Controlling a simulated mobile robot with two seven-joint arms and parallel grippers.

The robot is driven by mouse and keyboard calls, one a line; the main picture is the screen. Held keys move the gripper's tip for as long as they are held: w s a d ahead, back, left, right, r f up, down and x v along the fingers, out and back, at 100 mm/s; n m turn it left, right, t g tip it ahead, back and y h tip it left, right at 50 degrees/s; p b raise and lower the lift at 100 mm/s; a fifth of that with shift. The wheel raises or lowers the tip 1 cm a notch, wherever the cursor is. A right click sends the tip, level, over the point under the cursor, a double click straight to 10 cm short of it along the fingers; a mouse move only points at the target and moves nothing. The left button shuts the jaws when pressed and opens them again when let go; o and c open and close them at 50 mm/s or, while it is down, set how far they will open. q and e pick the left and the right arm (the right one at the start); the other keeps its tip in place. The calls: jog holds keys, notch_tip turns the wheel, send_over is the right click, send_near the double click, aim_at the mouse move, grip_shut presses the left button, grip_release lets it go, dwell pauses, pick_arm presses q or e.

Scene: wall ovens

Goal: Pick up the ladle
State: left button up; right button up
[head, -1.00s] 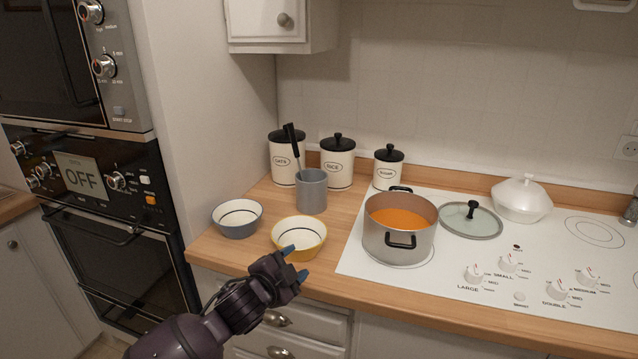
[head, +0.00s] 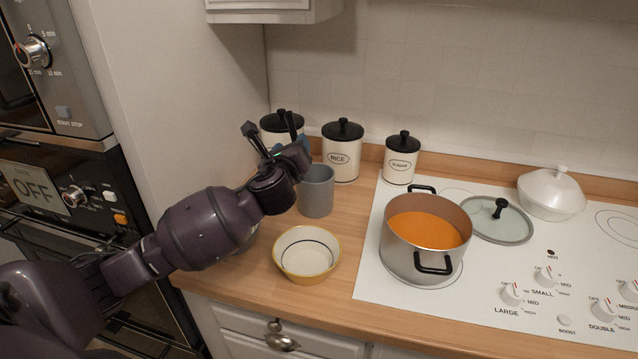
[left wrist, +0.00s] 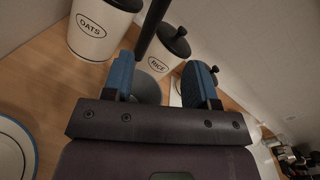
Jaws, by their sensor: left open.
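The ladle stands in a grey cup (head: 317,192) on the wooden counter. Only its black handle (head: 291,125) shows; its lower end is hidden inside the cup. My left gripper (head: 298,143) is at the handle, above the cup's left rim. In the left wrist view the two blue fingers (left wrist: 163,72) are apart, with the black handle (left wrist: 152,28) rising near the left finger. The grey cup (left wrist: 148,86) is partly hidden below. I cannot tell whether the handle lies fully between the fingers. My right gripper is not in view.
A yellow-rimmed bowl (head: 306,254) stands in front of the cup. Canisters for oats (left wrist: 96,28), rice (head: 342,155) and sugar (head: 401,160) stand behind. A pot (head: 425,238) of orange soup is on the hob, beside a glass lid (head: 497,222). A tall oven is at left.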

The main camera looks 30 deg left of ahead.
pick_arm(q)
jog(key=w+a+m, duration=0.2)
jog(key=w+a, duration=0.3)
jog(key=w, duration=0.4)
jog(key=shift+a+y, duration=0.15)
jog(key=shift+y, duration=0.25)
grip_shut()
dwell(0.5)
